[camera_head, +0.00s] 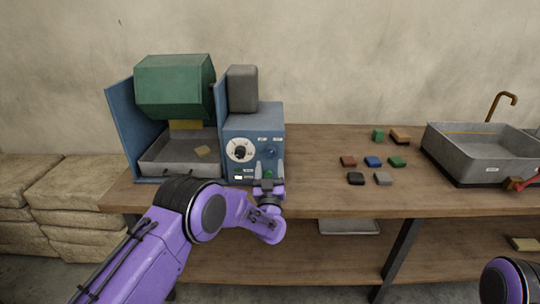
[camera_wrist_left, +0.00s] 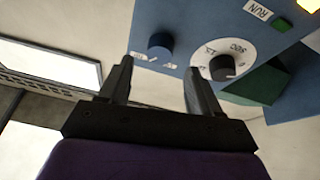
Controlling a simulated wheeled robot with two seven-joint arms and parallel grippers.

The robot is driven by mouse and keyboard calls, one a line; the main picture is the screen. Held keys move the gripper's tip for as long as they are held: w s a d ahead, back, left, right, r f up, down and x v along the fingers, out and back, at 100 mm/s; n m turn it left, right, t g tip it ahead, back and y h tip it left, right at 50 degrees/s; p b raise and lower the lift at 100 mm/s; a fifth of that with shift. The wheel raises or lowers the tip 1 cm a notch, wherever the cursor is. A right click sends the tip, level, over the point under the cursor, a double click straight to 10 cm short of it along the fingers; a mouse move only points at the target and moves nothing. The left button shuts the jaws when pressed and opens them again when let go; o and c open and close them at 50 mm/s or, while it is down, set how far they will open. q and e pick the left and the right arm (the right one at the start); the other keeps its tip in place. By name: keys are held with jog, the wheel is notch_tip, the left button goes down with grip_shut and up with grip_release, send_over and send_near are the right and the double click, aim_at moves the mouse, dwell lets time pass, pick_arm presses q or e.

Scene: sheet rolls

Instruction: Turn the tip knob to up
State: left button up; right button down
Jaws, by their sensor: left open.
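The blue control box (camera_head: 253,122) carries a black knob (camera_head: 239,152) on a white dial, and a small blue knob (camera_head: 272,153) to its right, just beyond my left gripper. I take the blue knob to be the tip knob; its labels are too small to read. My left gripper (camera_head: 268,172) is open and empty in front of the panel's right part. In the left wrist view the blue knob (camera_wrist_left: 160,46) lies ahead between the two spread fingers, apart from them. The black dial knob (camera_wrist_left: 222,67) is beyond the right finger. The blue knob's pointing direction is unclear.
A green drum (camera_head: 175,87) hangs over a metal tray (camera_head: 165,168) left of the panel. A grey block (camera_head: 243,88) stands on the box. Several small coloured blocks lie on the bench (camera_head: 320,190), with a grey basin (camera_head: 475,165) at right. The bench beside the box is clear.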

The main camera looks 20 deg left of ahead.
aim_at(270, 154)
pick_arm(q)
jog(key=x, duration=0.4)
jog(key=shift+w+r, duration=0.1)
jog(key=shift+w, duration=0.25)
jog(key=c, duration=1)
jog(key=shift+c, duration=0.2)
